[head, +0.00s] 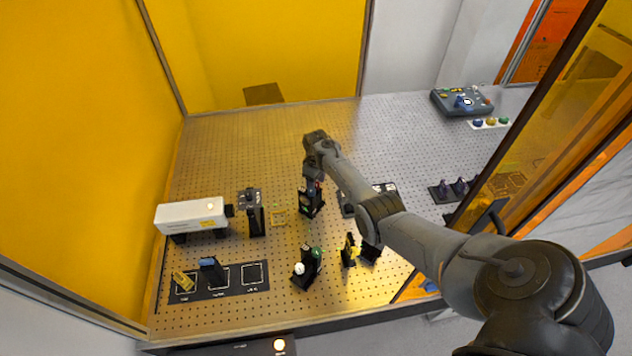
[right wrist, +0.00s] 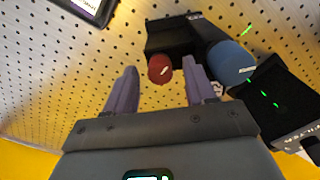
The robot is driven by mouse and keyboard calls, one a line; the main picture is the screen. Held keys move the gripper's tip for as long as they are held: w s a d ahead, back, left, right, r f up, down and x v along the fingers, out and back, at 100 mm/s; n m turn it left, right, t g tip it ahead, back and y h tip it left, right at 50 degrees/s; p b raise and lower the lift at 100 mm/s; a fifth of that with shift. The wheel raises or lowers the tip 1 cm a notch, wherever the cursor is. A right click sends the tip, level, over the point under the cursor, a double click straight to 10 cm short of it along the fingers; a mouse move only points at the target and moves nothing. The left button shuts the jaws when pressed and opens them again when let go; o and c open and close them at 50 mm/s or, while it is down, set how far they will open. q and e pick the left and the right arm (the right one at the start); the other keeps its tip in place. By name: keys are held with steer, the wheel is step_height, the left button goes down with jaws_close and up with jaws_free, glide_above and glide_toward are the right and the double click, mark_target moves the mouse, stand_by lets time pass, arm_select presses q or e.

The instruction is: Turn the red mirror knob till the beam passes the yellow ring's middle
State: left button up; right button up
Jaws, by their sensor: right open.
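The red knob (right wrist: 160,69) shows in the right wrist view beside a black mirror mount (right wrist: 178,36). My right gripper (right wrist: 158,80) is open, with its two fingers on either side of the red knob's near edge; I cannot tell whether they touch it. A larger blue round part (right wrist: 231,62) is just right of the right finger. The yellow ring (head: 350,247) stands upright nearer the front. My left gripper is not in view.
Another mount with a green knob (head: 317,253) and a white knob (head: 299,269) stands left of the ring. A white laser box (head: 190,215) and a black post (head: 255,218) are at the left. Green beam dashes show in the wrist view.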

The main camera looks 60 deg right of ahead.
steer(key=shift+c, duration=0.3)
jaws_close()
steer(key=shift+m, duration=0.3)
steer(key=shift+r+m+p, duration=0.1)
steer(key=shift+m+p, duration=0.35)
steer(key=shift+m, duration=0.35)
steer(key=m, duration=0.3)
steer(key=shift+p, duration=0.3)
steer(key=shift+m, duration=0.7)
